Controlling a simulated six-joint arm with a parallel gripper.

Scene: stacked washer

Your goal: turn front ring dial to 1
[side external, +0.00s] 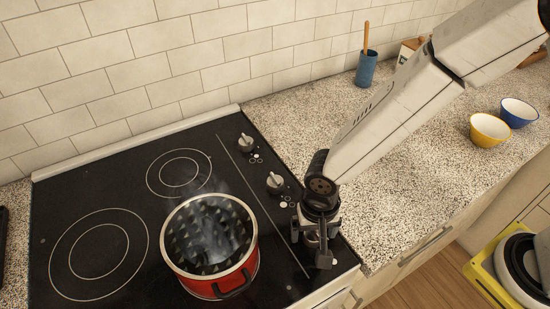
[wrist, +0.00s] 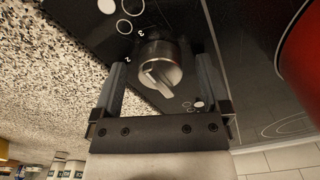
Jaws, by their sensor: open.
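A silver dial (wrist: 160,65) with a raised grip bar sits on the black cooktop (side external: 110,190), between my gripper's fingers in the wrist view. The bar lies diagonally, and printed marks "3" and "2" show at its upper left. My gripper (wrist: 159,68) is open, one finger on each side of the dial; I cannot tell whether they touch it. In the side external view my gripper (side external: 312,238) is low at the cooktop's front right and hides this dial. Two other dials, a middle one (side external: 275,183) and a back one (side external: 246,142), stand in line behind it.
A red pot (side external: 250,272), steaming, stands on the cooktop left of my gripper; its side shows in the wrist view (wrist: 305,65). The speckled counter (side external: 390,215) to the right is clear nearby. Yellow (side external: 490,130) and blue (side external: 519,112) bowls stand farther right.

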